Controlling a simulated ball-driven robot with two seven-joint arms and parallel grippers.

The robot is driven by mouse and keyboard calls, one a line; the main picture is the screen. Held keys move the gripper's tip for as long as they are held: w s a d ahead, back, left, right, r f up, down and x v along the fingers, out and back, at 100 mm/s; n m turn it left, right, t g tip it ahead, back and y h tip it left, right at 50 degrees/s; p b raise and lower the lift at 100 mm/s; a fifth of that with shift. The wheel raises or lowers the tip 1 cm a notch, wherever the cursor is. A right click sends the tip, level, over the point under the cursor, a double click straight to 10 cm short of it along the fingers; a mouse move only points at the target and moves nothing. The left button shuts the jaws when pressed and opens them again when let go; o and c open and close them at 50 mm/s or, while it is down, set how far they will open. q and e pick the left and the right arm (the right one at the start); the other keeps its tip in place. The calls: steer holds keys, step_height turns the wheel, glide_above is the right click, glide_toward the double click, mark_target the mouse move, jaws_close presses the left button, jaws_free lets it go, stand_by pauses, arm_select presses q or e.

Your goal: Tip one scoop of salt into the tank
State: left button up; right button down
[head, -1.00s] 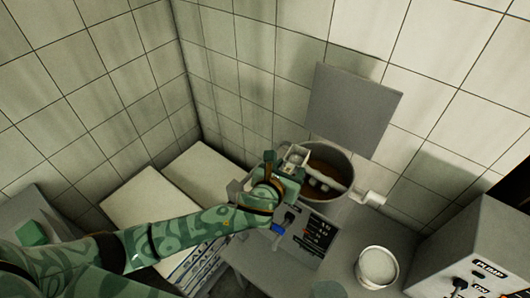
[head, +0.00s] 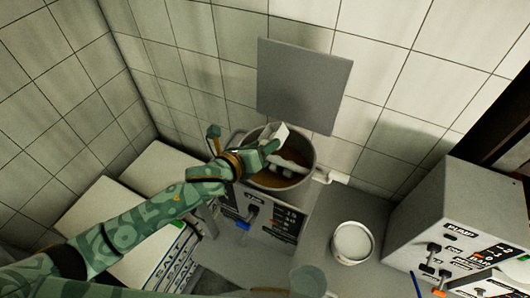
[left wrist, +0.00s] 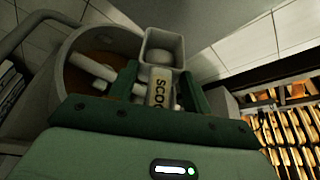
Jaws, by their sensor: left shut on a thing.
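My left gripper (head: 266,148) is shut on the handle of a pale, box-shaped scoop (head: 277,133). The scoop is over the back part of the round grey tank (head: 312,163), which holds brown liquid. White pipe-like parts cross inside the tank. In the left wrist view the scoop (left wrist: 158,48) stands between the two green fingers (left wrist: 160,92), with a pale mound in its cup and lettering on its handle. The tank's rim (left wrist: 62,70) is to its left.
A white tub with pale contents (head: 352,242) stands on the grey bench right of the tank. A grey control box (head: 455,225) with switches is farther right. A grey panel (head: 303,85) is on the wall behind the tank. Bags marked SALT (head: 172,262) are at lower left.

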arm_select(q)
steer(key=n+h+b, duration=0.1)
steer(key=b, duration=0.1)
steer(key=n+h+b, duration=0.1)
steer(key=n, duration=0.1)
steer(key=a+n+b, duration=0.1)
steer(key=b, duration=0.1)
steer(key=shift+w+f+n+h+b, duration=0.25)
steer(key=shift+n+h+b, duration=0.05)
steer(key=shift+h, duration=0.1)
steer(key=m+y+p, duration=0.1)
steer(key=m+p, duration=0.1)
steer(key=p, duration=0.1)
steer(key=d+r+m+y+p, duration=0.1)
steer(key=m+y+p, duration=0.1)
steer(key=p, duration=0.1)
steer(key=s+d+m+y+p, duration=0.1)
steer(key=m+p, duration=0.2)
steer(key=p, duration=0.1)
steer(key=shift+r, duration=0.2)
steer(key=shift+d+m+t+y+p, duration=0.2)
steer(key=shift+m+t+y+p, duration=0.1)
steer(key=shift+m+y+p, duration=0.4)
steer(key=shift+s+f+m+y, duration=0.1)
steer(key=shift+f+m+y, duration=0.05)
steer(key=shift+m+y, duration=0.2)
